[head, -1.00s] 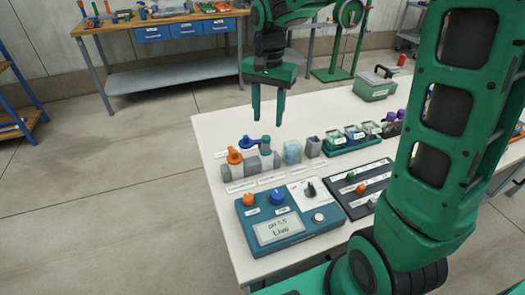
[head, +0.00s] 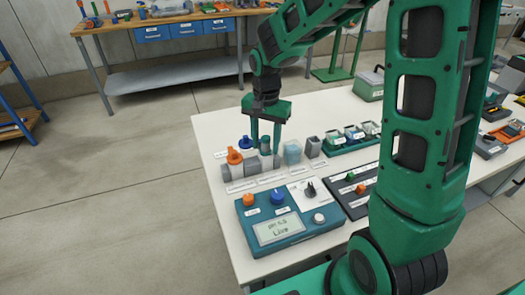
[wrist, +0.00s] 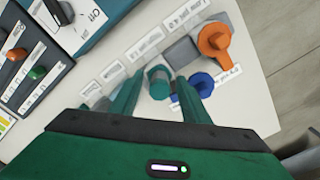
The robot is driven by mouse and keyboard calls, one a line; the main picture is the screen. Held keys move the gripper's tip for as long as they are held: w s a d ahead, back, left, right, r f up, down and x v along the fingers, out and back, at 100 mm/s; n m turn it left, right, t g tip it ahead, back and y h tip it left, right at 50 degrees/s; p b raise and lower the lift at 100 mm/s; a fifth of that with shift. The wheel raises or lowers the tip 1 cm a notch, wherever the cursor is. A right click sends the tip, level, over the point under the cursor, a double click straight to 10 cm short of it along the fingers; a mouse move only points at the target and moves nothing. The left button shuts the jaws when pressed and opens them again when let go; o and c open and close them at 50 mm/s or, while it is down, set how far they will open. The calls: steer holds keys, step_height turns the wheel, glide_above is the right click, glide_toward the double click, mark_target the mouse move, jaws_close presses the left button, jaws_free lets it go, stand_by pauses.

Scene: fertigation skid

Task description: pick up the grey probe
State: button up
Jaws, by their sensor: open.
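A short upright grey-teal cylinder (head: 265,146), which looks like the probe, stands among the fittings near the table's left side. It also shows in the wrist view (wrist: 158,82), seen from above with a round teal top. My gripper (head: 265,149) points down with its fingers on either side of the cylinder. In the wrist view my gripper (wrist: 160,76) is open, with a gap visible between the cylinder and the fingers. The cylinder's lower part is partly hidden, and I cannot tell whether a finger touches it.
An orange-handled valve (head: 234,156) and a blue-handled valve (wrist: 201,84) stand close by. A clear bluish cup (head: 292,153) and a grey block (head: 313,147) are to the right. A teal meter box (head: 285,240) lies in front. The floor left of the table is clear.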

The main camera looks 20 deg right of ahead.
steer(key=c, duration=1)
